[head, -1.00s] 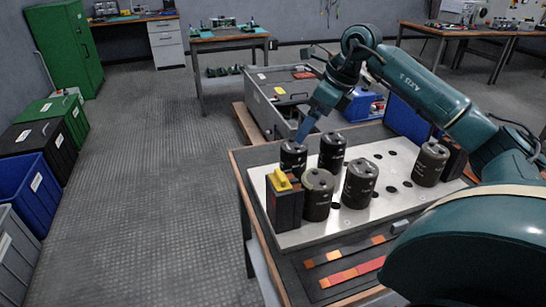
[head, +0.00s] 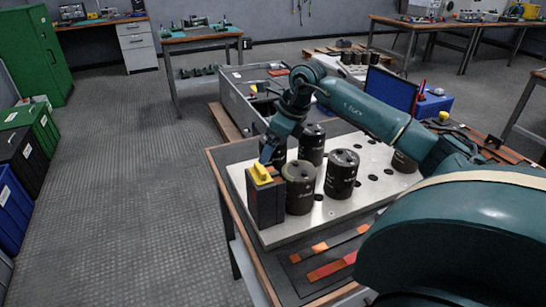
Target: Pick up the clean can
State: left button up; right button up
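Several dark cylindrical cans stand upright on a pale plate (head: 331,208) with round holes. One can (head: 312,145) is at the back, one (head: 300,188) at front left, and one (head: 342,175) right of it. Another can (head: 405,163) is partly behind my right arm. A back-left can (head: 279,154) is largely hidden by my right gripper (head: 267,154). I cannot tell which can is the clean one. The gripper points down at this back-left can, behind the yellow-topped block; its fingers are too small and covered to judge contact or opening. My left gripper is out of view.
A black block with a yellow top (head: 262,171) stands at the plate's left front corner, close to the gripper. Orange strips (head: 330,270) lie at the bench front. A grey open bin (head: 258,100) is behind the bench. Floor at left is clear.

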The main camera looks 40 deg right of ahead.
jog(key=shift+x, duration=1.05)
jog(key=shift+r, duration=0.15)
jog(key=c, duration=1.5)
